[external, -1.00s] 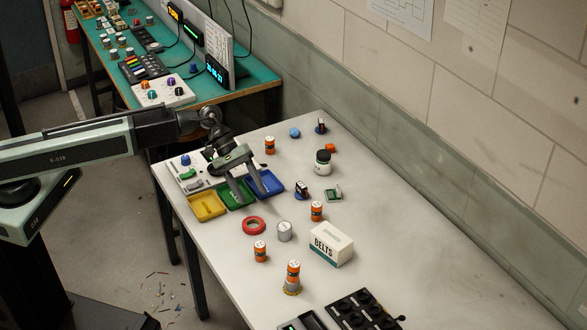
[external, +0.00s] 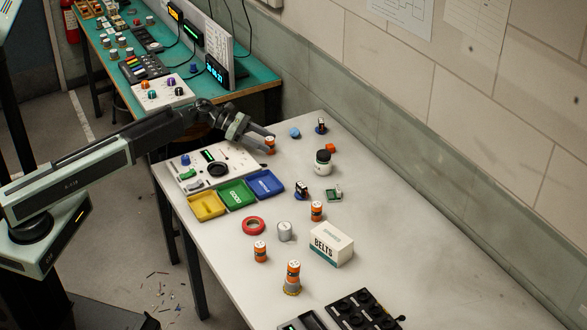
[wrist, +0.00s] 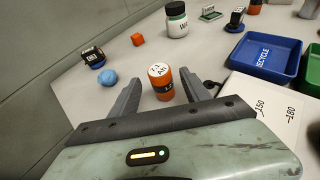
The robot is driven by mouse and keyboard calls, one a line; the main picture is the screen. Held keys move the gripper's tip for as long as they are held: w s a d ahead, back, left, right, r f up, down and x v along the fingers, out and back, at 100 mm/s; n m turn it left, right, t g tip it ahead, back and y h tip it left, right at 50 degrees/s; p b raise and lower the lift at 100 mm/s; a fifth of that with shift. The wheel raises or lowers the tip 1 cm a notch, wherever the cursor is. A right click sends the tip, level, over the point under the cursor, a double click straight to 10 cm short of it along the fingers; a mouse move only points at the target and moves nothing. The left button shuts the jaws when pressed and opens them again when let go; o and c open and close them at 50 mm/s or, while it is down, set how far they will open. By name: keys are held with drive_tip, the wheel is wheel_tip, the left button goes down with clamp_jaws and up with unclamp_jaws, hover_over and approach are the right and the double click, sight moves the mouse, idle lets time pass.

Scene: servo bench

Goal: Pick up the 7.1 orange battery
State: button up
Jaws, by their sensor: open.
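The orange battery with a white top (external: 270,148) stands upright near the far left edge of the bench. In the wrist view its top reads 7.1 Ah, and its orange body (wrist: 161,90) with a dark band stands between my fingers. My gripper (external: 263,141) is open around it, one finger on each side; in the wrist view (wrist: 160,95) a gap shows beside the battery. I cannot tell whether either finger touches it. Other orange batteries stand nearer: one by the box (external: 317,212), one at the front left (external: 260,252), one on a brass-coloured base (external: 293,270).
A blue lump (wrist: 108,77), a dark cube (wrist: 93,56) and an orange block (wrist: 138,39) lie beyond my gripper. A white-and-dark jar (wrist: 177,22) stands further off. The tester panel (external: 228,157) and yellow, green and blue trays (external: 264,184) lie nearby.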

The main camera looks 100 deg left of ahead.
sight(278, 154)
drive_tip(key=b+x, duration=0.2)
drive_tip(key=x, duration=0.3)
drive_tip(key=shift+w, duration=0.1)
drive_tip(key=shift+d, duration=0.1)
clamp_jaws()
drive_tip(key=shift+r, duration=0.1)
drive_tip(key=shift+r+p, duration=0.55)
drive_tip(key=shift+p, duration=0.1)
wheel_tip(278, 154, up, 3)
drive_tip(key=p, duration=0.3)
drive_tip(key=s+d, duration=0.3)
drive_tip(key=s, duration=0.1)
drive_tip(key=s+d, duration=0.7)
drive_tip(key=s, duration=0.1)
drive_tip(key=shift+s+d+r+p, duration=0.15)
drive_tip(key=shift+d+r+p, duration=0.05)
drive_tip(key=shift+r+p, duration=0.2)
